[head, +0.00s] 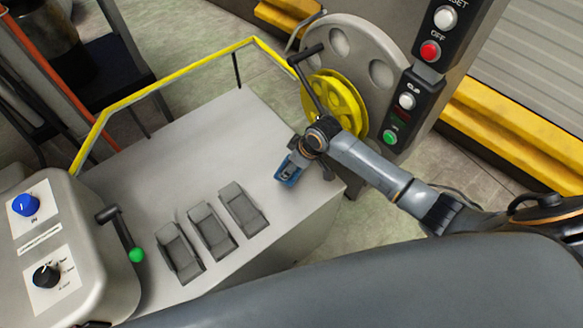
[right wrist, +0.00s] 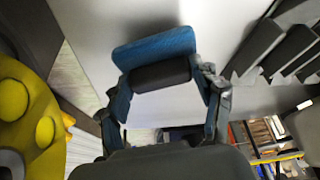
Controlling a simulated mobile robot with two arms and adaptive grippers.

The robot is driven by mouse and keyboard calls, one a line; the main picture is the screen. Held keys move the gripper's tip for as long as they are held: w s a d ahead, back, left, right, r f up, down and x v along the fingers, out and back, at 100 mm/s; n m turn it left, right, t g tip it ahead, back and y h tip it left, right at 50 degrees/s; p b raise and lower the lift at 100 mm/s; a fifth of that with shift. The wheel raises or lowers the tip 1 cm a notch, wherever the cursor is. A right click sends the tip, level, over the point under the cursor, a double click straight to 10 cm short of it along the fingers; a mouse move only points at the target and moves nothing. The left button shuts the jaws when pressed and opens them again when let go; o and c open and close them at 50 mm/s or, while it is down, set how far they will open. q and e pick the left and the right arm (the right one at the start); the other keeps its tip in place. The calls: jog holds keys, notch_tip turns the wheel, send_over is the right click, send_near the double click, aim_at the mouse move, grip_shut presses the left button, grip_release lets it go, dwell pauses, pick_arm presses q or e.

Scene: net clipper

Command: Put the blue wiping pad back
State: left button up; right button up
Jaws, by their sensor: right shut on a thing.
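The blue wiping pad (head: 289,177) is at the right end of the light grey table (head: 190,150). In the right wrist view the pad (right wrist: 155,51) shows as a blue plate with a dark grey rounded grip (right wrist: 160,75). My right gripper (head: 291,169) is shut on the pad; in the right wrist view its fingers (right wrist: 166,88) sit at either end of the grip. I cannot tell whether the pad touches the tabletop. Three grey slotted holders (head: 178,252) (head: 211,230) (head: 242,208) stand in a row on the table, left of the gripper. My left gripper is not in view.
A yellow handwheel (head: 336,101) with a dark crank stands behind the gripper. A button panel (head: 405,105) is to its right. A yellow rail (head: 165,83) edges the table. The table's middle is clear.

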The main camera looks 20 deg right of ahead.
jog(key=shift+s+f, duration=0.1)
jog(key=shift+f, duration=1.15)
jog(key=shift+f, duration=0.1)
jog(key=o, duration=1.1)
jog(key=v, duration=1.2)
jog(key=shift+s+a, duration=0.1)
jog(key=shift+a, duration=0.05)
